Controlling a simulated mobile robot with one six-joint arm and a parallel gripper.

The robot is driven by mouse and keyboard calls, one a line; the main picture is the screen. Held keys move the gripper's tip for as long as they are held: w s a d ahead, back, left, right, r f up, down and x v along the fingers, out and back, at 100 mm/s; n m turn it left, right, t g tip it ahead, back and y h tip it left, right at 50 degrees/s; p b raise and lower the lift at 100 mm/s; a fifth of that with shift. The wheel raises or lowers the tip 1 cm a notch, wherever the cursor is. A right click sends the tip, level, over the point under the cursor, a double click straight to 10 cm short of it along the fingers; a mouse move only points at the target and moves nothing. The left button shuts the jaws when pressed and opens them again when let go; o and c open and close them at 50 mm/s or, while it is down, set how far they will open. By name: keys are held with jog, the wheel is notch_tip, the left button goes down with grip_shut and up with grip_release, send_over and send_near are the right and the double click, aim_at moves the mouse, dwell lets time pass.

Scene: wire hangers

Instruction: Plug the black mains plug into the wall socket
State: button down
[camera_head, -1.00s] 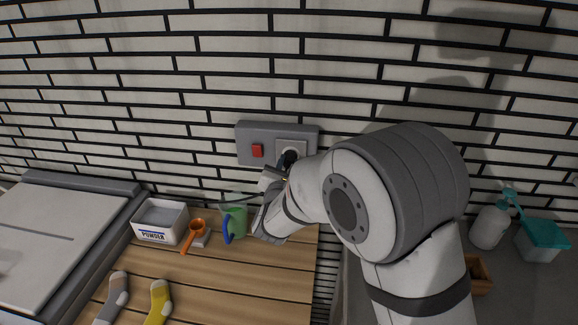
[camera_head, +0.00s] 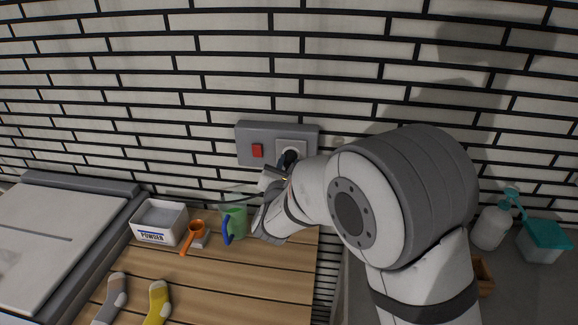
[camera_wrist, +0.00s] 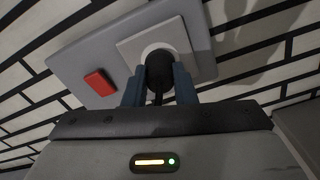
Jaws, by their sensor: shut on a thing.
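The black mains plug (camera_wrist: 158,72) sits between the two blue fingers of my gripper (camera_wrist: 159,88), which is shut on it. In the wrist view the plug is in front of the round opening of the white wall socket (camera_wrist: 188,42), lined up with it. I cannot tell whether it is fully seated. In the head view the plug (camera_head: 289,157) shows as a dark shape at the socket (camera_head: 293,146), and my gripper (camera_head: 284,166) is partly hidden by my wrist. A dark cord runs back from the plug between the fingers.
The socket is on a grey wall plate (camera_head: 246,131) with a red switch (camera_head: 257,150).

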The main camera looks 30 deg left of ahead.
jog(key=shift+w+a, duration=0.1)
jog(key=shift+w, duration=0.25)
jog(key=c, duration=1.1)
grip_release()
jog(key=b+v, duration=0.2)
jog(key=v, duration=0.5)
jog(key=shift+s, duration=0.35)
